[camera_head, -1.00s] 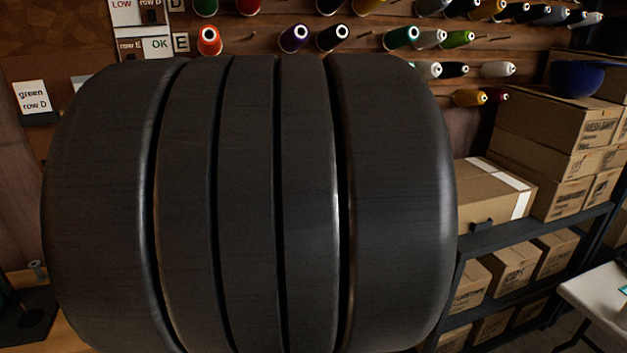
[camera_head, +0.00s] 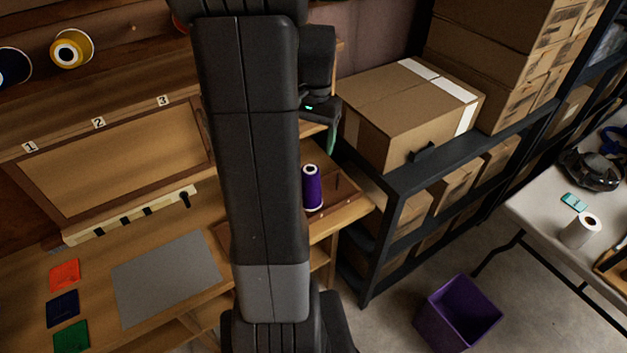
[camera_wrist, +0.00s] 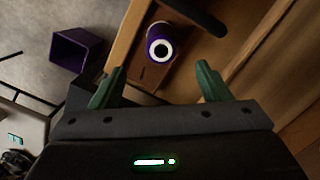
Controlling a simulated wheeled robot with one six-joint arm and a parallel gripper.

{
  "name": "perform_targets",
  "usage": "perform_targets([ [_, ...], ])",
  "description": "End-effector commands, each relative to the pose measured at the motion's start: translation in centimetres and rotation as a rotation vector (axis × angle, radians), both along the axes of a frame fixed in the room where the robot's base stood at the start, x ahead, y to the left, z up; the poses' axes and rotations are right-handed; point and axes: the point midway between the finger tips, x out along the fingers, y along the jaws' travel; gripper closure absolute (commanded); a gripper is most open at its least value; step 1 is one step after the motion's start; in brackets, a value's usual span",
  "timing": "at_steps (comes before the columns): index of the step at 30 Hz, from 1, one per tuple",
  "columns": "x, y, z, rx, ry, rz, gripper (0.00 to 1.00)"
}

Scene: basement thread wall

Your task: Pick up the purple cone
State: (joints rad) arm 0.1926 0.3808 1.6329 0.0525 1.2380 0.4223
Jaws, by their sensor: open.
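The purple cone (camera_head: 312,188) stands upright on a small brown wooden tray at the right end of the workbench, just right of my arm in the head view. In the wrist view the purple cone (camera_wrist: 160,45) shows from above, with its white ring top and dark hole, beyond and between my fingertips. My gripper (camera_wrist: 160,80) is open and empty, its two green fingers apart. In the head view my gripper (camera_head: 331,140) is above the cone, partly hidden by my arm.
A cardboard box (camera_head: 408,105) sits on a black shelf (camera_head: 440,150) just right of the bench. A purple bin (camera_head: 458,312) stands on the floor. A grey mat (camera_head: 166,277) and colored squares lie on the bench left of my arm. A white table (camera_head: 540,215) is at right.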

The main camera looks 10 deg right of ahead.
Motion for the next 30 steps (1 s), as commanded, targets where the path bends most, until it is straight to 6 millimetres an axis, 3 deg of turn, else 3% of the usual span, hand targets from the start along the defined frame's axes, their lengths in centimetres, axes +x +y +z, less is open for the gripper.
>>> perform_targets([
  [3,-0.3,0.2,-2.6,0.002,0.006,0.001,0.3],
  [9,-0.6,0.5,-5.6,0.002,0.002,0.002,0.3],
  [16,-0.6,0.5,-7.1,0.002,0.002,0.001,0.3],
  [24,-0.7,0.6,-10.7,0.003,0.003,0.002,0.3],
  [30,-0.7,0.7,-11.5,0.002,-0.001,0.002,0.3],
])
